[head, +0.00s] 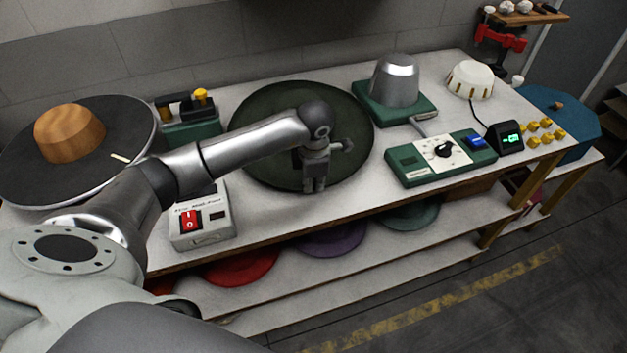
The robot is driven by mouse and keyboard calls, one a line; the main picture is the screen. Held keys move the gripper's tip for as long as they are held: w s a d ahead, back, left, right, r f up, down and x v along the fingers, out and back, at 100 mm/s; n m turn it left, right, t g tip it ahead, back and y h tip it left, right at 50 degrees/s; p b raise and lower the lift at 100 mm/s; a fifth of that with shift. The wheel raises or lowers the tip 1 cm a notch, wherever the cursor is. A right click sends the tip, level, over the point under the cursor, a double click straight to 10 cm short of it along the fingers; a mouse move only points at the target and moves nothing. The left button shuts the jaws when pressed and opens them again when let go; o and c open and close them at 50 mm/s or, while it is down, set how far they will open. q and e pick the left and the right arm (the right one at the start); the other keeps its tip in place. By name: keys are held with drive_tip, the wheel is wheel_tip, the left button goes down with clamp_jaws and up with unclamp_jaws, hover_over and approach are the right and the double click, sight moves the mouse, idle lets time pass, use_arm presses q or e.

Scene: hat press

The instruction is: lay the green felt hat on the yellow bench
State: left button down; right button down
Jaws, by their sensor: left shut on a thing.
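The green felt hat (258,161) shows as a wide, dark green round shape above the middle of the white-topped bench. My left arm reaches in from the left over it. My left gripper (315,188) points down at the hat's near rim and is shut on it; the fingers hide the exact spot of contact. I cannot tell if the hat touches the bench top. The only bench part that looks yellow is a leg (547,190) at the right; no separate yellow bench is clear. My right gripper is out of view.
A wooden block on a round plate (25,165) stands at left. A red-switch box (225,232) is near the front. A metal dome (395,85) and green control box (410,172) stand at right. Coloured discs, one red (240,268), lie on the lower shelf.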

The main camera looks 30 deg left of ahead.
use_arm(q)
drive_tip(key=shift+f, duration=0.25)
drive_tip(key=c, duration=1.5)
unclamp_jaws()
drive_tip(key=shift+o, duration=0.2)
drive_tip(key=shift+r, duration=0.1)
